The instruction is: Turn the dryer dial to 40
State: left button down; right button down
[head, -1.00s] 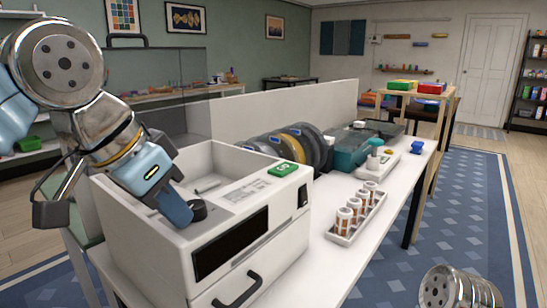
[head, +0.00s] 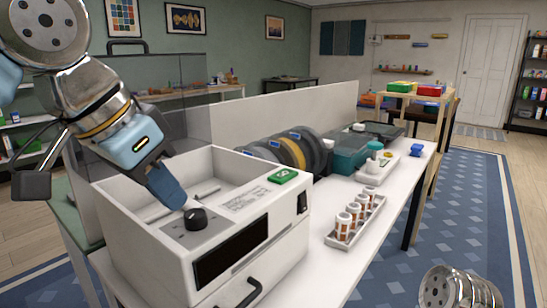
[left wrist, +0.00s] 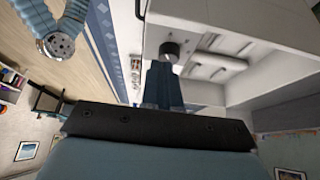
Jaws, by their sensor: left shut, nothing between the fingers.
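The dryer (head: 150,240) is a white box with an open-topped tray, a dark front window and a handle. Its black round dial (head: 196,219) stands on a grey plate on the top. The dial also shows in the left wrist view (left wrist: 170,50). My left gripper (head: 176,202) is shut and empty, with its blue fingertips just above and behind the dial; they look apart from it. In the left wrist view the shut fingers (left wrist: 162,70) point at the dial. The dial's setting is too small to read. Only part of my right arm shows at the bottom right; its gripper is out of view.
A green tag (head: 283,176) lies on the dryer's top. To the right, a white tray (head: 345,240) holds several small bottles. Filament spools (head: 290,150) and a teal box (head: 345,148) stand behind on the white table. A low white partition (head: 300,108) runs along the back.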

aim_at(196, 219)
pick_arm(q)
jog(key=shift+r, duration=0.75)
jog(key=shift+w+a+f, duration=0.15)
jog(key=shift+w+a, duration=0.6)
notch_tip(196, 219, down, 5)
jog(key=shift+r+b, duration=0.1)
jog(key=shift+b, duration=0.8)
jog(key=shift+f+b, duration=0.4)
jog(key=shift+f, duration=0.1)
jog(key=shift+w+d, duration=0.1)
